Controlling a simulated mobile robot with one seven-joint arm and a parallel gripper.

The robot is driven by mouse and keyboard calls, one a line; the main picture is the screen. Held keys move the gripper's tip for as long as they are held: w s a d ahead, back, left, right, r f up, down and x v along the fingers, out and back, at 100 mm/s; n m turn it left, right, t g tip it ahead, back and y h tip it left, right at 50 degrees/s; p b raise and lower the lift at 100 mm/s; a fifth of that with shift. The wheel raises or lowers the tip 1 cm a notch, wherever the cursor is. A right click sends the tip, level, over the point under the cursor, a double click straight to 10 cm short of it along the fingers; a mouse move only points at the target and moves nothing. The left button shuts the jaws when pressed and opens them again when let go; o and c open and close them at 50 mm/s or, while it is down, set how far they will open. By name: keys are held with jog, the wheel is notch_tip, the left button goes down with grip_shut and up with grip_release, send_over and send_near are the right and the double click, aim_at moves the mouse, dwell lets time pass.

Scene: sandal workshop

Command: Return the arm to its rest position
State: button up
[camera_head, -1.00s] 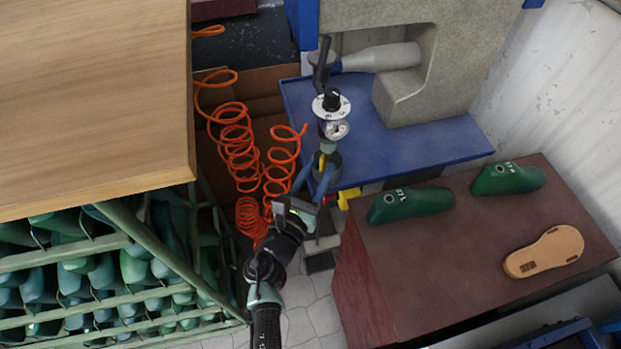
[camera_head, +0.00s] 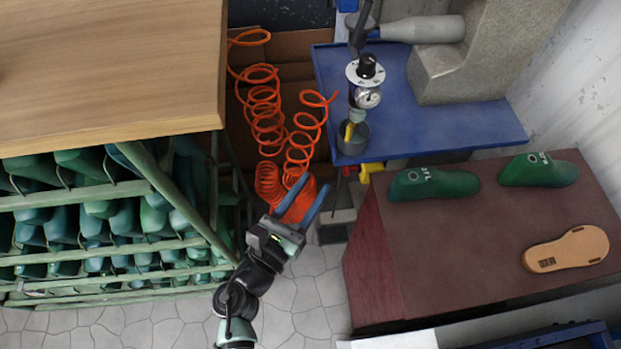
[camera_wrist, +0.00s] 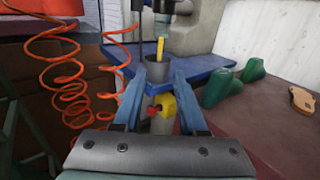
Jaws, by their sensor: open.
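My gripper (camera_head: 305,202) is open and empty, with its two blue fingers apart, in the gap between the green rack and the dark red table. In the head view it shows in front of the orange coiled hoses. In the wrist view my gripper (camera_wrist: 161,88) points towards the blue machine table, and the yellow and red fitting shows between its fingers. My arm reaches up from the bottom of the head view.
The green rack (camera_head: 150,185) of shoe lasts stands left under a wooden top (camera_head: 110,70). Orange hoses (camera_head: 268,115) hang behind. The blue table (camera_head: 425,125) bears a grey cup (camera_head: 352,140). The dark red table (camera_head: 450,240) bears two green lasts (camera_head: 433,184) (camera_head: 538,170) and a tan sole (camera_head: 567,250).

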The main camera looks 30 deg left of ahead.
jog(key=shift+w, duration=0.1)
dwell(0.3)
jog(key=w+d+r+m+t+h, duration=0.1)
jog(key=w+d+r+m, duration=0.25)
jog(key=r+m, duration=0.55)
jog(key=w+d+r+m+h, duration=0.1)
jog(key=w+d+r+m, duration=0.2)
jog(key=w+r+m, duration=0.55)
jog(key=w+d+r+m+t+h, duration=0.1)
jog(key=d+r+m, duration=0.4)
jog(key=r, duration=0.8)
jog(key=s+r+m+t+y, duration=0.1)
jog(key=s+r+m, duration=0.3)
jog(key=r, duration=0.5)
jog(key=s+d+r+m+t+y, duration=0.1)
jog(key=s+r+m+t, duration=0.3)
jog(key=r, duration=0.5)
jog(key=s+d+r+m+t+y, duration=0.1)
jog(key=s+r+m, duration=0.3)
jog(key=r, duration=0.6)
jog(key=shift+s+m+t+y, duration=0.35)
jog(key=shift+s+t+y, duration=0.3)
jog(key=shift+s, duration=0.3)
